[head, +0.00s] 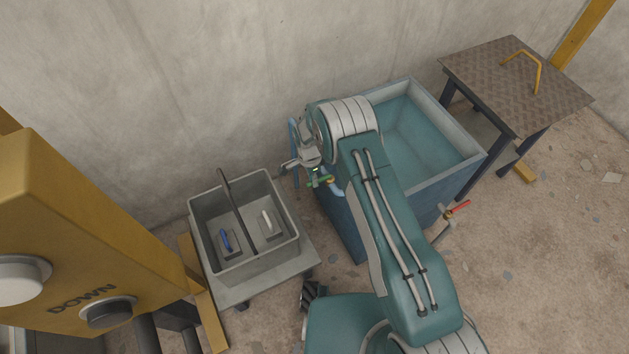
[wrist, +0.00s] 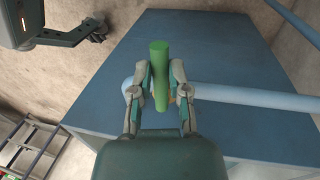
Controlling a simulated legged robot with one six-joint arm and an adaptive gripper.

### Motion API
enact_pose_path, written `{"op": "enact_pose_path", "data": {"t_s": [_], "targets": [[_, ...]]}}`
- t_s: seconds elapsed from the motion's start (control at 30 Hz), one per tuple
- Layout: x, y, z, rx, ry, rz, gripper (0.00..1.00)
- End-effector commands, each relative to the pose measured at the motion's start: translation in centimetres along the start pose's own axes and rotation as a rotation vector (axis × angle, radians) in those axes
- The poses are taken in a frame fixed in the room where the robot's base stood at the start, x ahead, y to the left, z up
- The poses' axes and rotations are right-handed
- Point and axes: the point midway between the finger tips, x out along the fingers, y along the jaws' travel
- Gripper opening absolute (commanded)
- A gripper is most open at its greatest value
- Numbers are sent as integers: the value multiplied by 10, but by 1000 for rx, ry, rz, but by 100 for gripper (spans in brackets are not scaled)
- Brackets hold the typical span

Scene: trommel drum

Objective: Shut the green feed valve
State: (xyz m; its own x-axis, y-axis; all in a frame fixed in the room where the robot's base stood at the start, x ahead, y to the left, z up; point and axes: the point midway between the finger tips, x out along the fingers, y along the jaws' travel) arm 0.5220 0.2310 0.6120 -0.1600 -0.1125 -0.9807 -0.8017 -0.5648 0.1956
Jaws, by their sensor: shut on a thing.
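The green feed valve's handle (wrist: 159,68) is a thick green bar. In the wrist view it runs up the picture, across the light blue pipe (wrist: 230,93) that comes out of the blue tank wall. My gripper (wrist: 160,84) has one finger on each side of the handle and is shut on it. In the head view the green handle (head: 319,182) shows small beside my gripper (head: 309,172), at the left side of the tank. My arm and fingers hide part of the valve body.
The open blue tank (head: 440,121) stands behind my arm. A red-handled valve (head: 457,209) sits at its front right. A grey divided bin (head: 203,242) stands on a low stand at left. A yellow control box (head: 60,230) fills the left edge. A patterned-top table (head: 490,68) stands at back right.

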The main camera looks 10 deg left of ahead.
Motion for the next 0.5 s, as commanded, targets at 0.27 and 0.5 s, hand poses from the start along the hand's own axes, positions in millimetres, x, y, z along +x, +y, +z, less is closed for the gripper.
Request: {"op": "enact_pose_path", "data": {"t_s": [0.27,0.5], "targets": [[1,-3,1,34,-8,-2,0],[0,-3,1,35,-8,-4,0]]}}
